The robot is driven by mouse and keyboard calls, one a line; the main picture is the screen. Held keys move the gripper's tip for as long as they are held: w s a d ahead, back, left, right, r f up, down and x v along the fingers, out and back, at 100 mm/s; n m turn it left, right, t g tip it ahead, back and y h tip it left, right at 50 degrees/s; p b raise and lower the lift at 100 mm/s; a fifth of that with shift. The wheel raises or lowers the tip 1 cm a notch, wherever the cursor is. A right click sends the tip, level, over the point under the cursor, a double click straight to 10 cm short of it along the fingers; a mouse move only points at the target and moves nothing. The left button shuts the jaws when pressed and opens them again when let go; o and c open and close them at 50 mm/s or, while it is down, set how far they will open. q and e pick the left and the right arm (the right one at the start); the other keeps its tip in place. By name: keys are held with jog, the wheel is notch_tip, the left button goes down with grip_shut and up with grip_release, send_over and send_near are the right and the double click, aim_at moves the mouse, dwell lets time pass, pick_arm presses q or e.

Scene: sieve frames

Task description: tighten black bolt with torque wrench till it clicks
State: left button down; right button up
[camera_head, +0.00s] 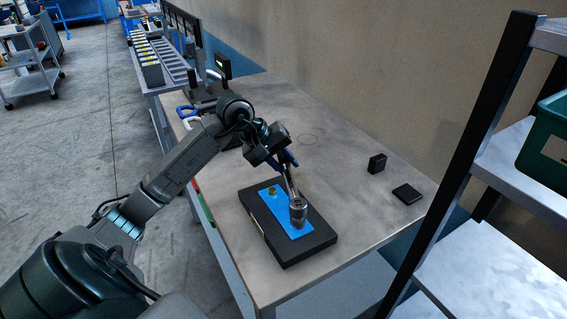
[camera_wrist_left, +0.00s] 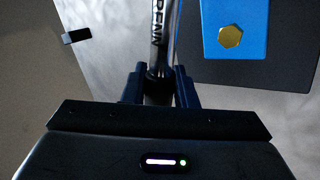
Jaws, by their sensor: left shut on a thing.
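My left gripper (camera_head: 286,158) is shut on the torque wrench (camera_head: 291,185), a metal shaft with a thick round head at its lower end. The wrench head is over the near part of the blue plate (camera_head: 275,208) on a black block (camera_head: 310,244). In the left wrist view the wrench shaft (camera_wrist_left: 163,35) runs up out of the picture from between the fingers (camera_wrist_left: 158,85). A gold hex bolt (camera_head: 272,190) sits on the far part of the plate, and it also shows in the left wrist view (camera_wrist_left: 230,36). I see no black bolt; the wrench head hides what is under it. My right gripper is not in view.
The block stands on a grey table (camera_head: 345,165). Two small black items, an upright block (camera_head: 377,163) and a flat one (camera_head: 408,194), lie to the right. A shelf rack (camera_head: 480,150) stands at the right. Blue-handled tools (camera_head: 187,112) lie at the table's far left.

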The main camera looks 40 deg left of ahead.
pick_arm(q)
jog(key=shift+s+d+f, duration=0.1)
jog(key=shift+w+r+p, duration=0.2)
jog(key=shift+r+p, duration=0.1)
jog(key=shift+r, duration=0.3)
jog(key=shift+s+r, duration=0.1)
jog(key=shift+r, duration=0.6)
jog(key=shift+r+p, duration=0.6)
jog(key=shift+r, duration=0.6)
